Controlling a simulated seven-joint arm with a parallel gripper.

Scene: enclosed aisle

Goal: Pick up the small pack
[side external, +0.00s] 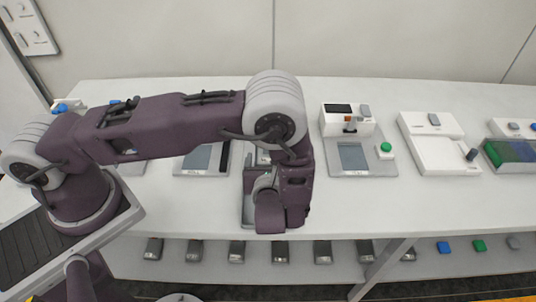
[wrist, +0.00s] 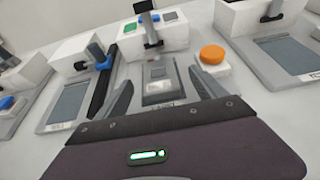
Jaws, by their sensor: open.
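A small grey pack with a paler raised block (wrist: 158,86) lies on a grey station plate in the wrist view. I take it for the small pack, but its outline is not fully clear. My gripper (wrist: 161,82) is open, with one finger to the left of the pack and one to the right. I cannot tell whether either finger touches it. In the side external view my gripper (side external: 282,208) points down over the middle station and hides the pack. Its fingertips are hidden there too.
Behind the pack stands a white box with a green pad (wrist: 164,17) and a black-and-blue lever. An orange button (wrist: 212,54) sits close right of my gripper. Similar stations flank it along the white table (side external: 455,205). Several grey packs (side external: 237,250) lie on the lower shelf.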

